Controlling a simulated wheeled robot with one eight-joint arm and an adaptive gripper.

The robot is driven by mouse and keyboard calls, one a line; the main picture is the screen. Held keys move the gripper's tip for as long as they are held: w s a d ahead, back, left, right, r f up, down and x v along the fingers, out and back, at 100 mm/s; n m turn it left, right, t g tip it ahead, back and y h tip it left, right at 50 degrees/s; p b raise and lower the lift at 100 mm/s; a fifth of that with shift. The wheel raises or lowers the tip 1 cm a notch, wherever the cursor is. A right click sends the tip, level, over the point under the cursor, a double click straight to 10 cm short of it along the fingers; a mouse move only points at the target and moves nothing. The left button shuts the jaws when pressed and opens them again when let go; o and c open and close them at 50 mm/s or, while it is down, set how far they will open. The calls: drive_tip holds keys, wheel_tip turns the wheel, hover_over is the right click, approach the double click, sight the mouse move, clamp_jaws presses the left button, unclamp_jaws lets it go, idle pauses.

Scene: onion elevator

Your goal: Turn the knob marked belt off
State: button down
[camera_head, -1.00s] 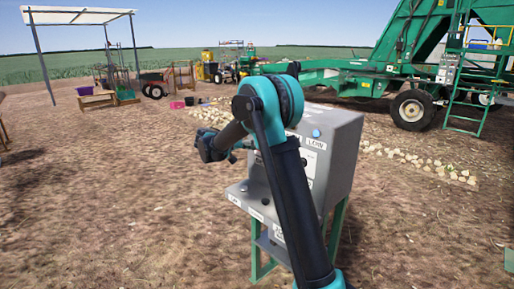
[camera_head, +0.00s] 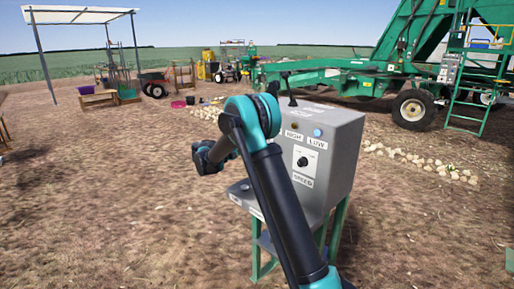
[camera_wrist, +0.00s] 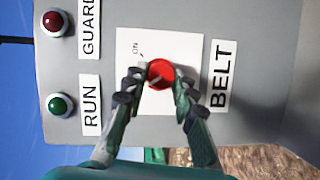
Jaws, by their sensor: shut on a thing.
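The red knob (camera_wrist: 161,74) sits on a white plate in the wrist view, with the label BELT (camera_wrist: 221,76) beside it and a small ON mark at the plate's upper left. The picture is turned sideways. My gripper (camera_wrist: 158,82) has one finger on each side of the knob and is shut on it. The knob's exact pointer angle is hard to read. In the head view the grey control box (camera_head: 340,150) stands on green legs; my arm hides the belt knob and the fingertips.
A red lamp (camera_wrist: 54,23) by GUARD and a green lamp (camera_wrist: 60,104) by RUN are on the same panel. A speed knob (camera_head: 302,161) and a blue button (camera_head: 317,133) are on the box's right part. A green machine (camera_head: 400,70) stands behind; the ground at left is open.

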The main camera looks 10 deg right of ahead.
drive_tip(key=shift+a+n+h, duration=0.1)
drive_tip(key=shift+n+h, duration=0.2)
drive_tip(key=shift+n, duration=0.4)
drive_tip(key=c, duration=1.2)
unclamp_jaws()
drive_tip(key=v, duration=1.2)
drive_tip(key=shift+f, duration=0.15)
